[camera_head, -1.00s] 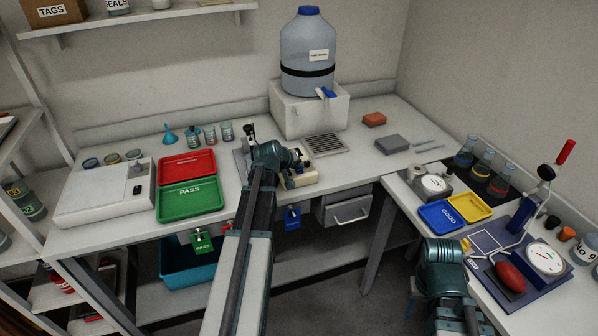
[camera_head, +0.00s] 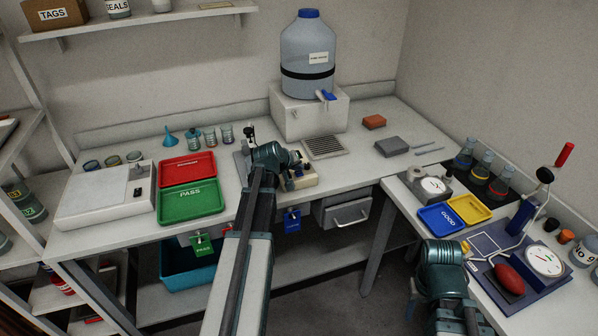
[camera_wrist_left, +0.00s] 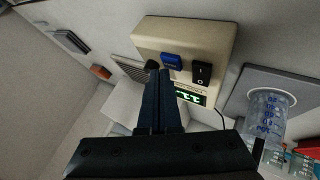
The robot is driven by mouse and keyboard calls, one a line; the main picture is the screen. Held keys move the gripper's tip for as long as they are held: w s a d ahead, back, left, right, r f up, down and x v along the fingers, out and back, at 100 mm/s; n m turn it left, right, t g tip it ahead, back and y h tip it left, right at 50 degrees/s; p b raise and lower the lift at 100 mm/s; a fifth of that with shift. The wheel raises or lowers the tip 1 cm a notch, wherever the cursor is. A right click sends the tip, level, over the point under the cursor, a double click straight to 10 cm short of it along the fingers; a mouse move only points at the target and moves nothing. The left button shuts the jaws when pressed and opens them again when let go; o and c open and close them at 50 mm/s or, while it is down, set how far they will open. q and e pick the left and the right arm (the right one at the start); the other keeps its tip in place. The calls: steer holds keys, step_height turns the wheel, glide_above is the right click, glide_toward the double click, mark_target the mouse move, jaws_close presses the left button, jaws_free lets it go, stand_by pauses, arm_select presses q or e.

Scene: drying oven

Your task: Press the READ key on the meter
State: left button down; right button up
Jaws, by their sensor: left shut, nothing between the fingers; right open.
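The meter is a beige box (camera_wrist_left: 190,38) in the left wrist view, with a blue key (camera_wrist_left: 171,61), a black rocker switch (camera_wrist_left: 202,73) and a lit green display (camera_wrist_left: 190,97). The key's lettering is too small to read. My left gripper (camera_wrist_left: 164,74) is shut and empty; its tips appear just beside the blue key, and I cannot tell whether they touch it. In the head view, my left arm largely hides the meter (camera_head: 303,181) on the back bench. My right gripper (camera_head: 440,262) is by the right bench; its fingers are hard to make out.
A large bottle (camera_head: 307,60) on a white block stands behind. The right bench holds flasks, trays and a gauge (camera_head: 543,260).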

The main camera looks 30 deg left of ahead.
mark_target(298, 175)
arm_select(q)
steer(key=shift+r, duration=0.3)
step_height(298, 175, up, 5)
steer(key=p, duration=0.5)
steer(key=shift+r, duration=0.1)
stand_by(0.8)
